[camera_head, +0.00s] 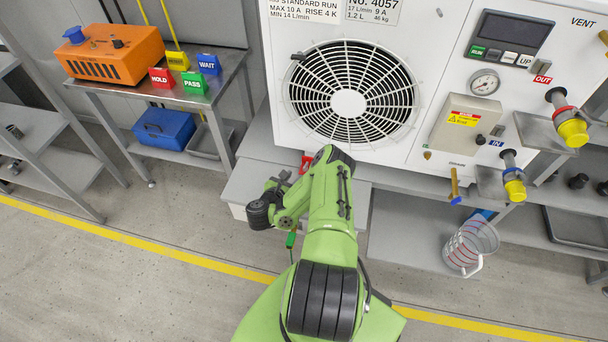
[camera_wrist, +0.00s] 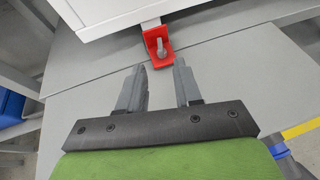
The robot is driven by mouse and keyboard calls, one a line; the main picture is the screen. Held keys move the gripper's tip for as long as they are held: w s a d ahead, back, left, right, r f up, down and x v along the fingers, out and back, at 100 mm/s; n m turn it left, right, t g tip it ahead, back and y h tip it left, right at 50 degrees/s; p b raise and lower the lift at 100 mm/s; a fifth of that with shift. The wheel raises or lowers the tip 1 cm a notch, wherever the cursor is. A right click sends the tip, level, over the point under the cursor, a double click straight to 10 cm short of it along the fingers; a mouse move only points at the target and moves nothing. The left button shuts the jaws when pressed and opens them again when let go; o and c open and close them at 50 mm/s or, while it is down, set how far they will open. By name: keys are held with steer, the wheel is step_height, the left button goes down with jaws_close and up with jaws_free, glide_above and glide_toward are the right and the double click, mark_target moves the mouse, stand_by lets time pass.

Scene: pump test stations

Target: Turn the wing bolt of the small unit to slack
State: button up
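A red bracket (camera_wrist: 151,39) sits at the lower edge of a white housing (camera_wrist: 95,12) in the wrist view. A small grey upright piece (camera_wrist: 161,48), which looks like the wing bolt, stands in it. Which way its wings point is too small to tell. My gripper (camera_wrist: 160,68) is open and empty, its two grey fingers pointing at the bracket with a gap before it. In the head view the red bracket (camera_head: 306,163) shows partly behind my arm, below the big white unit (camera_head: 240,12) with the fan. The wing bolt cannot be made out there.
The grey bench top (camera_head: 255,187) around the bracket is clear. A side table (camera_head: 190,98) at left holds an orange box (camera_head: 115,55) and coloured signs. A measuring jug (camera_head: 470,246) stands on the lower shelf at right, below the yellow-capped valves.

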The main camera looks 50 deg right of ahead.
mark_target(305, 166)
steer(key=d+f+b, duration=0.1)
steer(key=b, duration=0.1)
steer(key=shift+w+d+f+b, duration=0.1)
steer(key=shift+d+f+b, duration=0.1)
steer(key=shift+b, duration=0.1)
steer(key=b+x, duration=0.2)
steer(key=x, duration=0.1)
steer(key=b+x, duration=0.3)
steer(key=x, duration=0.1)
steer(key=shift+d+r, duration=0.15)
steer(key=shift+r, duration=0.05)
steer(key=shift+w+d, duration=0.1)
steer(key=shift+d, duration=0.1)
steer(key=shift+r, duration=0.1)
jaws_close()
